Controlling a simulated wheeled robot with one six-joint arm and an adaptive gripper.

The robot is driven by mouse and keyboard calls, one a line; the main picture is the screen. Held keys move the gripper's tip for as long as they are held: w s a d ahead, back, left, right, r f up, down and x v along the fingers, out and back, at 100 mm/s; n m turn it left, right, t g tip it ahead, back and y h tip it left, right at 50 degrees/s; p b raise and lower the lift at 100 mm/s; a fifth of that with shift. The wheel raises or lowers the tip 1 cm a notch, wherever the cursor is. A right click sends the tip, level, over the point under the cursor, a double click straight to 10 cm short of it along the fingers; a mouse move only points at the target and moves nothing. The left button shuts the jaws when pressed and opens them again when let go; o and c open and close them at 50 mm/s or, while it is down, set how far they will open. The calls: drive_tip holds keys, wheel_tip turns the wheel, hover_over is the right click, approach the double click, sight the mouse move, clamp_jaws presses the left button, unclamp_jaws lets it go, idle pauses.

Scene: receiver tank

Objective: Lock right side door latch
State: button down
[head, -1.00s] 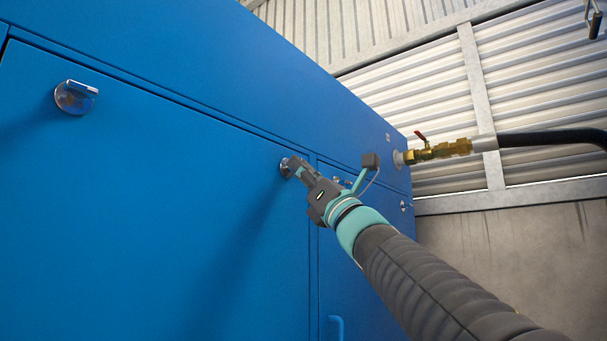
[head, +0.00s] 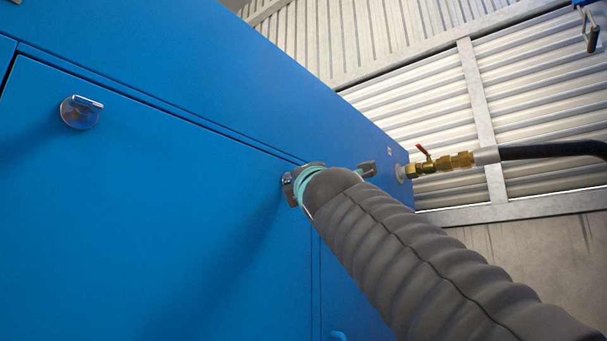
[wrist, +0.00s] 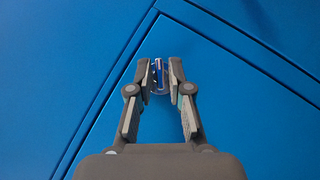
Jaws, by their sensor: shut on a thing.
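My gripper (head: 290,188) is at the upper right corner of a large blue door (head: 160,210). In the wrist view, my gripper's fingers (wrist: 162,74) are closed on the small shiny latch (wrist: 159,78) between them, near the corner of the door seams. In the head view, the latch is mostly hidden behind my gripper and arm, so its exact angle cannot be told. A second metal latch (head: 80,112) sits at the upper left of the same door, its handle pointing right and slightly down.
A brass valve (head: 440,164) with a red lever and a black hose (head: 555,150) sticks out from the cabinet's far end. A blue door pull (head: 338,336) shows at the bottom. A corrugated wall (head: 540,90) stands behind.

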drive_tip(key=m+g, duration=0.1)
drive_tip(key=m+h+p, duration=0.1)
drive_tip(key=m+g+h+p, duration=0.1)
drive_tip(key=m, duration=0.1)
drive_tip(key=shift+r+g, duration=0.25)
drive_tip(key=shift+g, duration=0.05)
idle(1.0)
drive_tip(key=c, duration=1.3)
unclamp_jaws()
drive_tip(key=shift+o, duration=0.2)
drive_tip(key=shift+s, duration=0.15)
drive_tip(key=s+d+f, duration=0.1)
drive_tip(key=s, duration=1)
drive_tip(key=shift+s+d+f, duration=0.3)
drive_tip(key=shift+f, duration=0.05)
